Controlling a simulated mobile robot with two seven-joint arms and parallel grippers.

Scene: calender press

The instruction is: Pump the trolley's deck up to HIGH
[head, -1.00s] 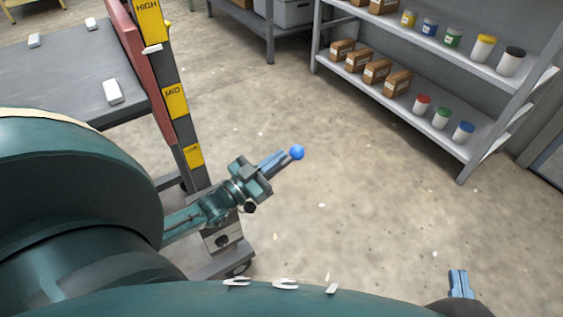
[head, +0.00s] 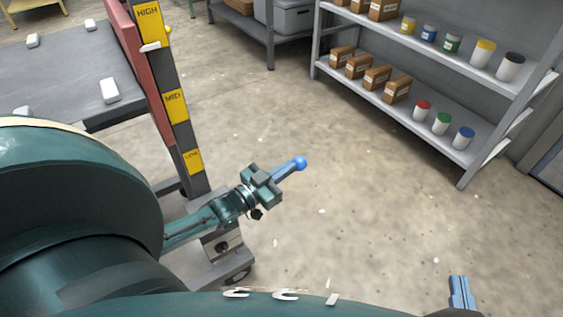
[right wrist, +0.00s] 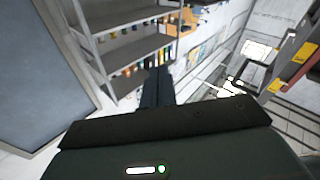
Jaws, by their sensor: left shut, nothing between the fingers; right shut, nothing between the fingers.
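The trolley's grey deck (head: 60,75) shows at the left of the head view, with white blocks on it. Its post carries yellow plates HIGH (head: 149,14), MID (head: 175,105) and LOW (head: 192,161). A white pointer (head: 150,47) stands at the lower edge of the HIGH plate.
A grey shelf (head: 395,105) with boxes and jars stands at the back right. Another rack (head: 268,40) is at the back. The trolley's base with a wheel (head: 238,276) lies below my left wrist. Open floor (head: 370,200) lies between the trolley and the shelf.

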